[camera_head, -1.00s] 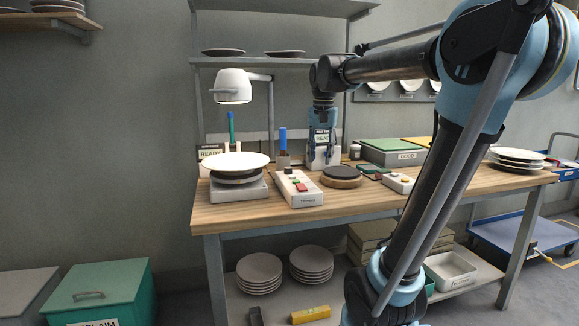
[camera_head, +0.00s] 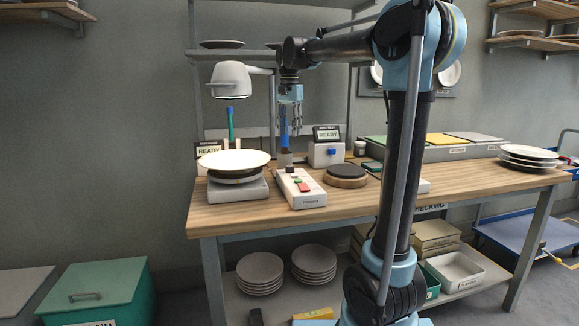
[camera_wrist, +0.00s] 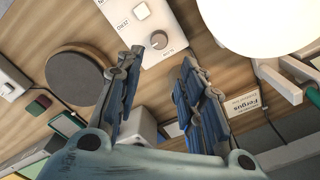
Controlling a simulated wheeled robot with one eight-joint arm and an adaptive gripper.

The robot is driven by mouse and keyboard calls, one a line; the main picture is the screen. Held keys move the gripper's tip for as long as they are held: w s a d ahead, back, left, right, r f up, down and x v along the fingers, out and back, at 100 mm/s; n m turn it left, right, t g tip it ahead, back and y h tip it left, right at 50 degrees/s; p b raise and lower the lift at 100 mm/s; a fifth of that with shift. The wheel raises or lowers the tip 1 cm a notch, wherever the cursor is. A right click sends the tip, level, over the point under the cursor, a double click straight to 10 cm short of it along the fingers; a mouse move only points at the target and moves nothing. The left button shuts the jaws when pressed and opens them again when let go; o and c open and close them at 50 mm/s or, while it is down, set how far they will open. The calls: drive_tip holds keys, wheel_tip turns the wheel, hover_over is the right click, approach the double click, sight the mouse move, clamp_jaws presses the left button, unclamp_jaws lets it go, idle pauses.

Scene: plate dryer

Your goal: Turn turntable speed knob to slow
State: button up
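The speed knob (camera_wrist: 158,40) is a small round grey knob on a white control box (camera_wrist: 163,17), with small lettering beside it that is hard to read. In the head view the control box (camera_head: 312,200) stands between the turntable and a dark disc, with a dark knob (camera_head: 289,170) at its far end and green and red buttons. The turntable (camera_head: 238,189) carries a white plate (camera_head: 234,158). My gripper (camera_head: 292,126) hangs above the back of the bench, behind the control box. In the wrist view my gripper (camera_wrist: 162,58) is open and empty, its fingers either side below the knob, not touching it.
The dark disc (camera_head: 346,171) and a white box with a display (camera_head: 325,154) are to the right. Stacked plates (camera_head: 528,157) sit at the far right.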

sight(290, 169)
wheel_tip(290, 169, down, 14)
drive_tip(key=shift+r, duration=0.15)
idle(0.3)
drive_tip(key=shift+d, duration=0.1)
drive_tip(key=c, duration=0.8)
